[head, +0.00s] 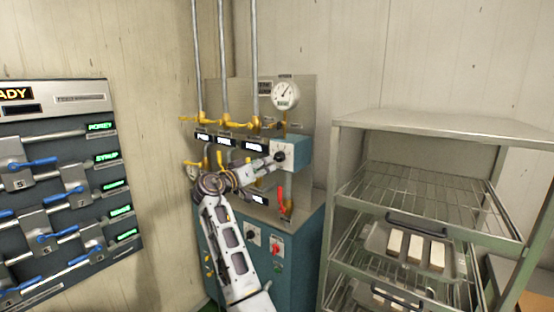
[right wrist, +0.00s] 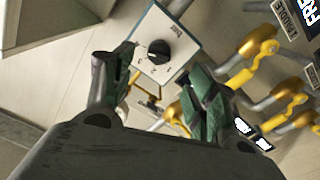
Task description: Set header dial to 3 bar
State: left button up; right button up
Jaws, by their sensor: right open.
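The header dial (right wrist: 158,51) is a black round knob on a white plate, on the front of a blue box (head: 296,152). The right wrist view shows it ahead of and between the fingers of my right gripper (right wrist: 154,88). The fingers are apart, empty and do not touch the knob there. In the head view my right gripper (head: 277,158) is at the box front and hides part of the dial. A round pressure gauge (head: 285,94) with a white face is above the box. My left gripper is not in view.
Yellow valve handles (head: 228,124) and pipes are left of the box. A red lever (head: 282,199) hangs below it. A metal rack (head: 440,128) with trays stands at right. A panel with blue levers (head: 62,190) is at left.

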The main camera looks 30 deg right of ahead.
aim_at(277, 159)
jog(key=x, duration=0.3)
jog(key=shift+w+d+r+p, duration=0.15)
jog(key=shift+d+p, duration=0.15)
jog(key=shift+p, duration=0.1)
jog(key=p+x, duration=0.1)
jog(key=x, duration=0.3)
jog(key=shift+d, duration=0.1)
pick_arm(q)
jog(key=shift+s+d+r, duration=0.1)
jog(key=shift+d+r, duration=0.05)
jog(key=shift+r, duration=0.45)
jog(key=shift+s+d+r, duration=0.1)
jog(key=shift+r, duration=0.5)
pick_arm(e)
jog(key=shift+x, duration=0.95)
jog(key=c, duration=1)
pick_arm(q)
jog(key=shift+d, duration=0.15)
